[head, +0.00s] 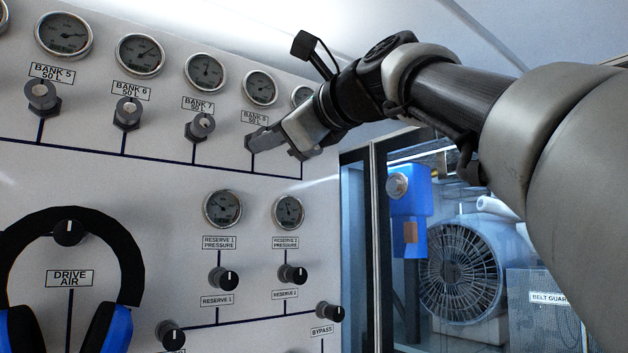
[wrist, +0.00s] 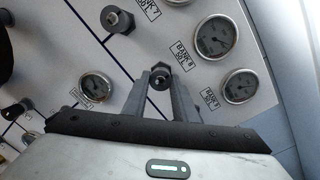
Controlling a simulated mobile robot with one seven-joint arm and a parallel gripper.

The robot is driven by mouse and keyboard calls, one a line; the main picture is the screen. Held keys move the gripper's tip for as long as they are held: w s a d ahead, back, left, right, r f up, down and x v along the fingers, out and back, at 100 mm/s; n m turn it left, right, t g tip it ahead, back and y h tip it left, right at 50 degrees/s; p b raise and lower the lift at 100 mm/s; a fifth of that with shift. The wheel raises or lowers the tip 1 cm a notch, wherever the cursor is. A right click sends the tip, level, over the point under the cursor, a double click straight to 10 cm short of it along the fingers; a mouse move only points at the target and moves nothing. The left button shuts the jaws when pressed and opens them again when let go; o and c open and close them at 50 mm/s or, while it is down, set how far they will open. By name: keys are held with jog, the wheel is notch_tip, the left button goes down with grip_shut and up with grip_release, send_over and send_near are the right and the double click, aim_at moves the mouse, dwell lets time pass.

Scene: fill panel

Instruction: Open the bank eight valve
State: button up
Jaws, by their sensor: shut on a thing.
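The bank eight valve (wrist: 160,76) shows in the wrist view as a dark knob with a round end, below the BANK 8 label (wrist: 182,55). My gripper (wrist: 161,88) has one finger on each side of it and is shut on it. In the head view my gripper (head: 265,139) reaches in from the right, just below the BANK 8 label (head: 255,117). There the gripper hides most of the valve. The bank eight gauge (head: 260,87) is above it. Whether the valve has turned cannot be told.
The bank seven valve (head: 200,127) is close on the left, with the bank six valve (head: 128,113) beyond. My gripper covers the area of the neighbouring bank nine valve. Reserve gauges (head: 222,209) and knobs lie lower. Headphones (head: 70,230) hang at lower left. A glazed door (head: 375,240) is at right.

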jog(key=shift+n, duration=0.3)
jog(key=n, duration=0.9)
jog(key=n+t+h+b, duration=0.1)
jog(key=n, duration=0.9)
jog(key=r+n+h, duration=0.1)
jog(key=n, duration=0.8)
jog(key=shift+s+a, duration=0.25)
jog(key=n+b, duration=0.1)
jog(key=n, duration=0.5)
jog(key=n+b, duration=0.2)
jog(key=n, duration=0.4)
jog(key=f+n+y+b, duration=0.1)
jog(key=n+b, duration=0.1)
jog(key=n, duration=0.4)
jog(key=shift+t, duration=0.4)
jog(key=shift+n+b, duration=0.3)
jog(key=shift+n, duration=0.1)
